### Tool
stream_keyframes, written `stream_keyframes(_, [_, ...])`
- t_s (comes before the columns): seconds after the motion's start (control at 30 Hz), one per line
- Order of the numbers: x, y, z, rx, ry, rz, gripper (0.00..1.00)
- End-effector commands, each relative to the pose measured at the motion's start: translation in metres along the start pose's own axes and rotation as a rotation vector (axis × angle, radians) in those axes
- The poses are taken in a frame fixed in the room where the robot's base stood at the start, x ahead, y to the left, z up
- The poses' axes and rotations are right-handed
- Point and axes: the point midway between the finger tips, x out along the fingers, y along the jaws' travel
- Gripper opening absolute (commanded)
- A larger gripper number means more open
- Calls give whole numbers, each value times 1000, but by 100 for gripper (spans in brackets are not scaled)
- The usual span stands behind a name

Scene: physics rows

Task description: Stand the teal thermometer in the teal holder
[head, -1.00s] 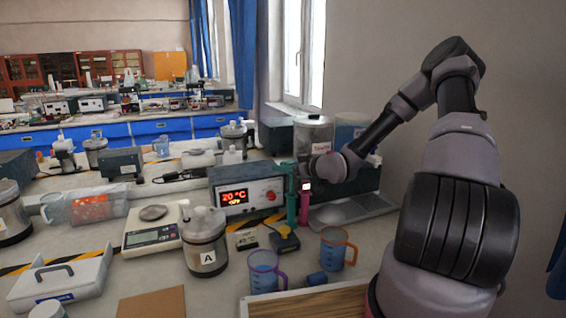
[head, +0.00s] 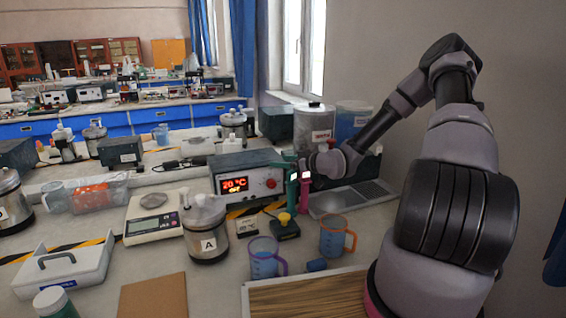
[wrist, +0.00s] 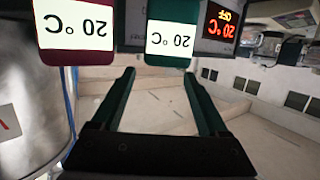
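The teal thermometer (head: 292,190) is upright in front of the heater box at the centre of the head view. Its teal head with a white "20 °C" display (wrist: 172,38) fills the upper middle of the wrist view, upside down. A magenta thermometer (head: 305,192) stands close on its right, and its head also shows in the wrist view (wrist: 75,38). My gripper (wrist: 158,72) is open and empty. Its two dark green fingers are apart, with the teal head just beyond the tips. I cannot make out the teal holder as a separate thing.
The heater box with a red "20 °C" display (head: 246,186) stands behind left of the thermometers. A steel canister (head: 314,130) stands behind. A wooden tray (head: 248,300) is nearer.

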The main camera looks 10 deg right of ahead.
Motion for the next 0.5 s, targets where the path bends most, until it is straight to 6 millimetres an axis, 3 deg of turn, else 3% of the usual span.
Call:
stream_keyframes(0.3, [-3, 1, 0, 0, 0, 1, 76])
stream_keyframes(0.5, [-32, 1, 0, 1, -1, 3, 76])
